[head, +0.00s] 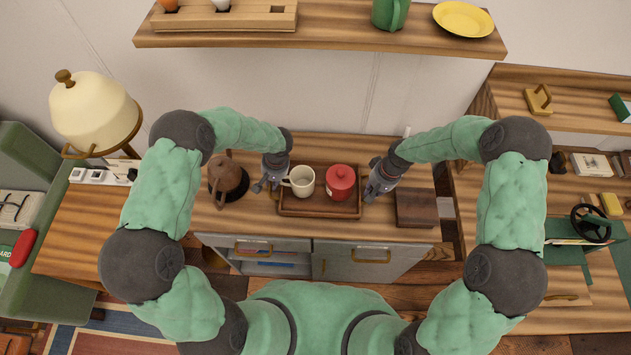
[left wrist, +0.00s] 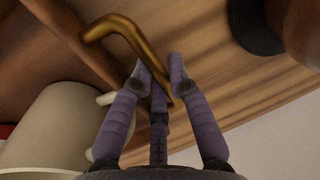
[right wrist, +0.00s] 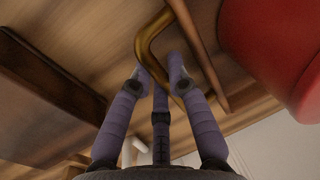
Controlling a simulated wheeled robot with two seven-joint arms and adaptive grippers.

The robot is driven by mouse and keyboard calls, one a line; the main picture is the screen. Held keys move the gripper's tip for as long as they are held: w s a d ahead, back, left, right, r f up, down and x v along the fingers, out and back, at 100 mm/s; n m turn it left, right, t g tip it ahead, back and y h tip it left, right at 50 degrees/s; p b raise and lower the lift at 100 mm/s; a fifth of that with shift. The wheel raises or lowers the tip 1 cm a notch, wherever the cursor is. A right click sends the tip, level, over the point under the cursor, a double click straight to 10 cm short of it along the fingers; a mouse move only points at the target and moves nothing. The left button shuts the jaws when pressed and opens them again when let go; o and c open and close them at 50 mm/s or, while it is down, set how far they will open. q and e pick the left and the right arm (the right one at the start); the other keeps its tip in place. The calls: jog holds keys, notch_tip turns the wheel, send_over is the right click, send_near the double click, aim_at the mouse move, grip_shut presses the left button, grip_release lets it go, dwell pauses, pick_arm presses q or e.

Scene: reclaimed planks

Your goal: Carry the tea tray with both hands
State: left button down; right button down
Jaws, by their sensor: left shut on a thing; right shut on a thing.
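The brown wooden tea tray (head: 320,209) sits at the counter's middle, with a cream mug (head: 301,180) and a red lidded canister (head: 340,182) on it. My left gripper (head: 268,184) is at the tray's left end; in the left wrist view its fingers (left wrist: 160,75) are closed around a brass handle (left wrist: 122,30). My right gripper (head: 371,190) is at the right end; in the right wrist view its fingers (right wrist: 161,75) are closed around the other brass handle (right wrist: 150,40). I cannot tell whether the tray touches the counter.
A brown kettle (head: 226,177) on a dark base stands left of the tray. A dark wooden box (head: 416,207) stands to its right. A shelf (head: 330,38) with a green mug (head: 390,12) and yellow plate (head: 463,19) runs above. A cream dome-shaped object (head: 95,112) stands far left.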

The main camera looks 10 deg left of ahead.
pick_arm(q)
jog(key=c, duration=1.6)
grip_release()
jog(key=shift+f, duration=0.15)
pick_arm(e)
jog(key=c, duration=1.6)
grip_release()
jog(key=shift+f, duration=0.15)
pick_arm(q)
jog(key=o, duration=0.4)
pick_arm(e)
jog(key=o, duration=0.4)
